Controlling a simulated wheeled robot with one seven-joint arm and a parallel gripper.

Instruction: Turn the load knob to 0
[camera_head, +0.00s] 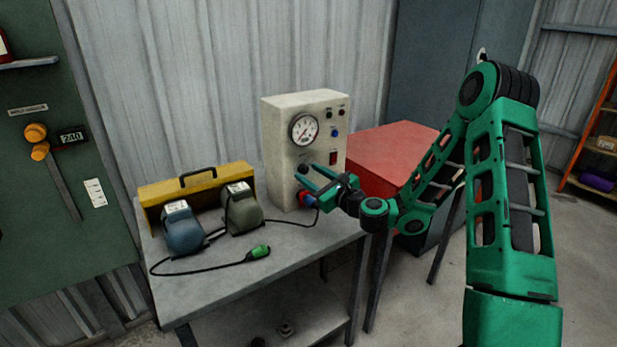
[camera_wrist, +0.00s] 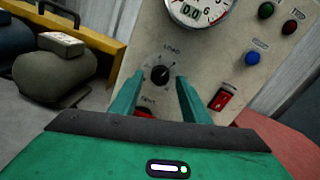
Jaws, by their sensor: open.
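The load knob (camera_wrist: 159,73) is a round black knob on the beige test box (camera_head: 283,125), under the word LOAD. Its pale pointer mark appears to point up and to the right in the wrist view; the exact setting is too small to read. My gripper (camera_wrist: 158,95) is open, with its two green fingers reaching toward the panel. The knob shows between and just beyond the fingertips, and I cannot tell whether they touch it. In the head view my gripper (camera_head: 306,176) is in front of the box, and the knob there is partly hidden by the fingers.
A round gauge (camera_head: 304,130) sits above the knob. A red rocker switch (camera_wrist: 222,99) and a blue button (camera_wrist: 252,58) are to its right. Two motor-like units (camera_head: 183,230) (camera_head: 242,208), a yellow toolbox (camera_head: 160,193) and a cable with a green connector (camera_head: 259,252) lie on the grey table (camera_head: 290,262).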

